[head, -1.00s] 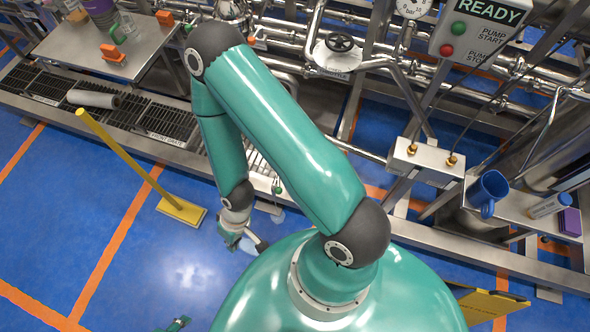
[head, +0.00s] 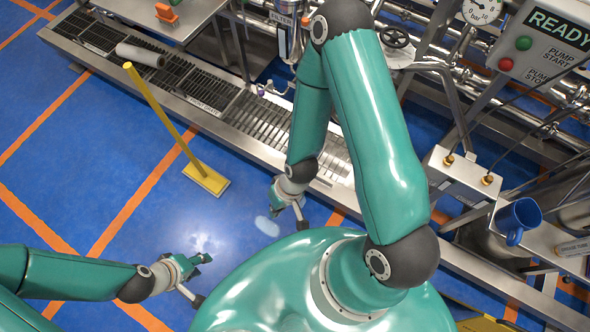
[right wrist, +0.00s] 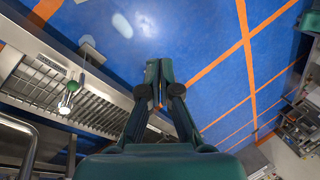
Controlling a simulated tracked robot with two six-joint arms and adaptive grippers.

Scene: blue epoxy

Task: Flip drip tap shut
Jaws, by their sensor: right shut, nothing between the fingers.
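A small steel drip tap (head: 270,89) is at the foot of the filter housing, above the floor grating. In the right wrist view the likely same tap (right wrist: 69,94), with a green-tipped part, hangs over the grating at the left. I cannot tell how its lever is set. My right gripper (head: 276,196) is shut and empty, in front of the grating and apart from the tap. Its closed fingers (right wrist: 158,83) show against the floor in the right wrist view. My left gripper (head: 204,260) is over the floor, away from the tap; its opening is too small to read.
The drain grating (head: 185,80) runs along the pipework, with a grey roll (head: 140,54) on it. A yellow-handled tool (head: 160,110) stands on the floor left of my right arm. A blue mug (head: 517,214) stands at the right. Blue floor (head: 90,190) is clear at left.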

